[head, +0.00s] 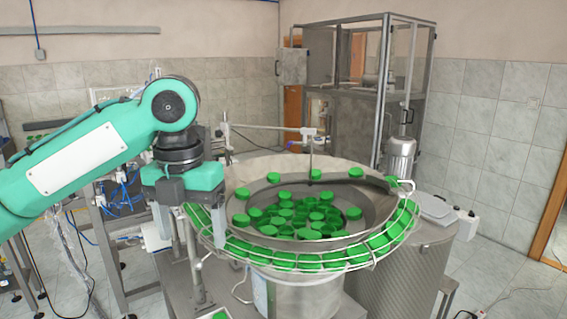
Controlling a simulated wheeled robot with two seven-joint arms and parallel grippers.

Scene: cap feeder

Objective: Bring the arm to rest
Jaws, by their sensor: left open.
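My left arm comes in from the left in teal, and its left gripper (182,212) hangs pointing down beside the left rim of the bowl feeder (345,205). The gripper is open, and I see nothing held in it. Its fingertips are hard to make out against the metal parts behind. Green caps (285,215) lie in a heap in the middle of the bowl, and several more sit along its outer wire-railed track. My right gripper is not in view.
A metal-framed cabinet (360,90) stands behind the bowl. A grey motor (399,158) and a white box (464,224) are to the right. A thin horizontal rod (268,127) reaches over the bowl. Metal framing and cables crowd the lower left. Tiled floor is open at the right.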

